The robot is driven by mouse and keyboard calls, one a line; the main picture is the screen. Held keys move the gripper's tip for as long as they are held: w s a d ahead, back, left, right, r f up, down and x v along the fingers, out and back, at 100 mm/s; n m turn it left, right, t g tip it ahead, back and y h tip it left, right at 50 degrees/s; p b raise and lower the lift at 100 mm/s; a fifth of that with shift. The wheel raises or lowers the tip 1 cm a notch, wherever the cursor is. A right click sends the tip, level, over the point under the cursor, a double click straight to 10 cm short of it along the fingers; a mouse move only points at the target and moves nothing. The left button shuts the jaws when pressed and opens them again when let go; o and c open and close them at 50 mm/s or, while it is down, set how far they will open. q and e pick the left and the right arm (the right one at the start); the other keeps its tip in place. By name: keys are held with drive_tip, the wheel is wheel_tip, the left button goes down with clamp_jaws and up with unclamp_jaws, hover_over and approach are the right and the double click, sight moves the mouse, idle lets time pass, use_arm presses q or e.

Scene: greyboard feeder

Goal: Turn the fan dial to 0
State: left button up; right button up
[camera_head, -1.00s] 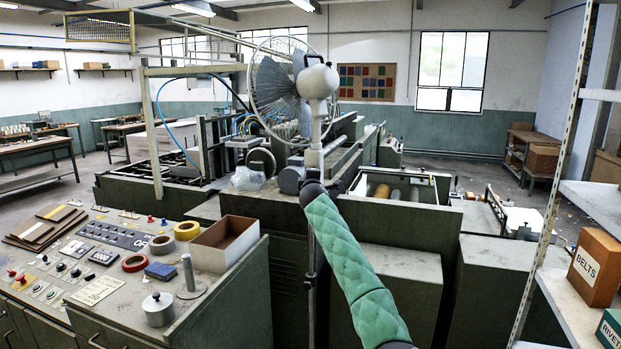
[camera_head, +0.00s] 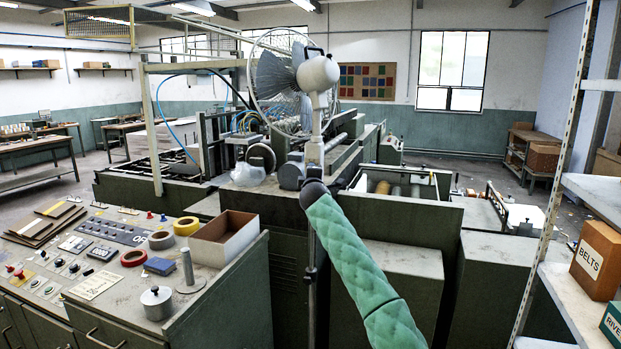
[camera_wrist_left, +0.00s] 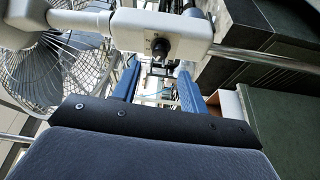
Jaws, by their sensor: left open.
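The standing fan, with a white motor head (camera_head: 318,73) and a round wire cage, stands at upper middle in the head view, its cage facing left. In the left wrist view its cage (camera_wrist_left: 50,65) fills the left side. A dark round knob (camera_wrist_left: 160,47) sits on the fan's pale neck there, and its marks are too small to read. My left gripper (camera_wrist_left: 160,67) is open and empty. Its two blue fingers point toward the neck, with the knob framed beyond them. I cannot make out this gripper in the head view. My right gripper is not in view.
A control desk with a switch panel (camera_head: 115,232), tape rolls and an open box (camera_head: 225,240) stands at left. Large green machinery (camera_head: 390,245) surrounds the fan. A shelf with a BELTS box (camera_head: 597,260) stands at right.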

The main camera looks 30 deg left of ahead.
use_arm(q)
drive_tip(key=shift+v, duration=1)
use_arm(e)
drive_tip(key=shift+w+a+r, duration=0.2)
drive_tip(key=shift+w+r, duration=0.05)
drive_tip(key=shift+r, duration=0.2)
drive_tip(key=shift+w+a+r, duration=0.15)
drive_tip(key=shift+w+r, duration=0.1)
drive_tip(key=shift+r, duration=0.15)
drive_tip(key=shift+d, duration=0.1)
